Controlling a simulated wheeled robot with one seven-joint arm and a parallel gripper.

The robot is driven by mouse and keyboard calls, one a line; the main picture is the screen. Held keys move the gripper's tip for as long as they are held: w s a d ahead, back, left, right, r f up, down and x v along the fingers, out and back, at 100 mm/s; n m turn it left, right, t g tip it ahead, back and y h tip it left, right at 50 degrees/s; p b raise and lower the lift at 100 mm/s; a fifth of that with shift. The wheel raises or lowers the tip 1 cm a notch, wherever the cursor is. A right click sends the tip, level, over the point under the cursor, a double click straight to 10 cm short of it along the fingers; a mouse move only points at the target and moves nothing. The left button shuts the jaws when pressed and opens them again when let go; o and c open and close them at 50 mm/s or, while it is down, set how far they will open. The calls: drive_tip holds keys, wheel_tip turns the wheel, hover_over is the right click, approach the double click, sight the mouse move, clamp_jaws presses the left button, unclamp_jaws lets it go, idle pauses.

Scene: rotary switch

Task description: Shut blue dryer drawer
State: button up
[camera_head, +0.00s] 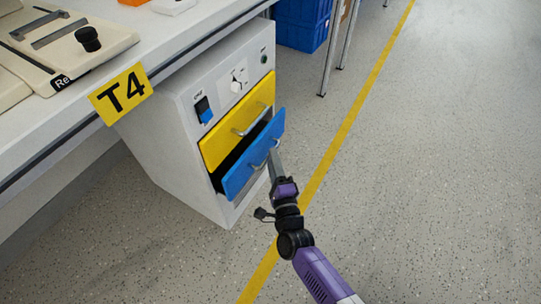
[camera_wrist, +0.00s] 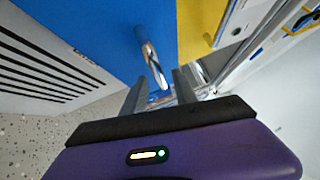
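The blue dryer drawer (camera_head: 254,154) sticks out of the white cabinet below the yellow drawer, with a dark gap behind its front. Its metal handle (camera_head: 264,157) is on the front face. My gripper (camera_head: 273,152) is at the right part of this handle. In the wrist view the blue drawer front (camera_wrist: 105,30) fills the upper left, with the handle (camera_wrist: 149,60) running down towards my gripper (camera_wrist: 162,80). The two fingers stand apart, with the handle's lower end showing between them. I cannot tell whether they touch it.
The yellow drawer (camera_head: 238,122) also sticks out a little above. The white cabinet (camera_head: 180,130) carries a blue switch (camera_head: 203,110) and a white knob (camera_head: 237,82). A worktop with a T4 sign (camera_head: 122,93) overhangs at left. The floor at right is clear.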

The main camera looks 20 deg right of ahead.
drive_tip(key=shift+b+x, duration=0.3)
drive_tip(key=shift+x, duration=1)
clamp_jaws()
idle(0.5)
